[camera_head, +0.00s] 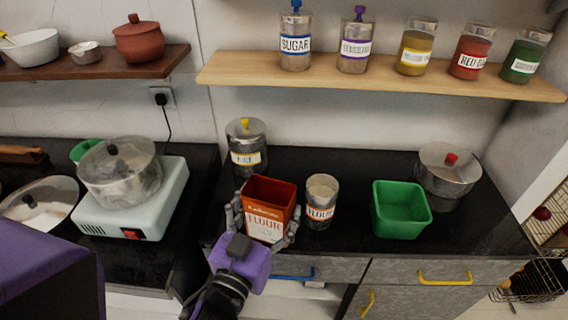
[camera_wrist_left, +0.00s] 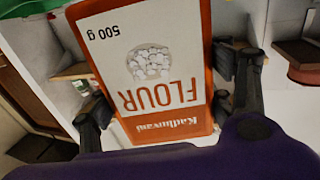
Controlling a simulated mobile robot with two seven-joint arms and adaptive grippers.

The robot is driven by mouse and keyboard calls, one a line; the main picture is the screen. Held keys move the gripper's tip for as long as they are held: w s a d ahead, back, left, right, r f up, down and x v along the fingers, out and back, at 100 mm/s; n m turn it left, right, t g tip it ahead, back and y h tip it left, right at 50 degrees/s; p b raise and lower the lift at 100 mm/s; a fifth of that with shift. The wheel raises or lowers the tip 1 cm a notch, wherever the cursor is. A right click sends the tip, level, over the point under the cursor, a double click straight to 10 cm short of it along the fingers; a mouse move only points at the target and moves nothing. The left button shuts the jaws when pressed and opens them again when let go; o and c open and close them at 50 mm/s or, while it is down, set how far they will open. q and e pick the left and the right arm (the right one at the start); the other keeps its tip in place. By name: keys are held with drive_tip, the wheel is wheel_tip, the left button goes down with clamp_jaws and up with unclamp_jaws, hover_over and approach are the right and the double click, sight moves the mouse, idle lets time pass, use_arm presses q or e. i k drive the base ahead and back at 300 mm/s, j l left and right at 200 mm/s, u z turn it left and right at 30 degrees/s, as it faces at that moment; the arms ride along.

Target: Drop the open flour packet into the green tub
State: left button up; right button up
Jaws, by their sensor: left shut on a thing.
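The open flour packet (camera_head: 268,208) is orange-red and white, upright, with its open top facing up in the head view. My left gripper (camera_head: 264,232) is shut on it, with one finger on each side. The packet's printed face fills the middle of the left wrist view (camera_wrist_left: 150,75), upside down, between the two fingers (camera_wrist_left: 165,110). The green tub (camera_head: 402,212) stands on the black counter to the right of the packet, open at the top. No contents show in it. My right gripper is not in view.
A flour jar (camera_head: 320,203) stands between packet and tub. A lidded jar (camera_head: 246,145) is behind the packet, and a steel pot (camera_head: 448,172) is behind the tub. A shelf of jars (camera_head: 380,76) hangs above. A hotplate (camera_head: 135,205) with a pot is at left.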

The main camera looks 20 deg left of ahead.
sight(396, 211)
drive_tip(key=i+l+u, duration=0.35)
drive_tip(key=l, duration=1)
drive_tip(key=i+l+u, duration=0.35)
drive_tip(key=l, duration=1.05)
drive_tip(key=k+l+u, duration=0.1)
drive_tip(key=l+u, duration=0.25)
drive_tip(key=l, duration=1.05)
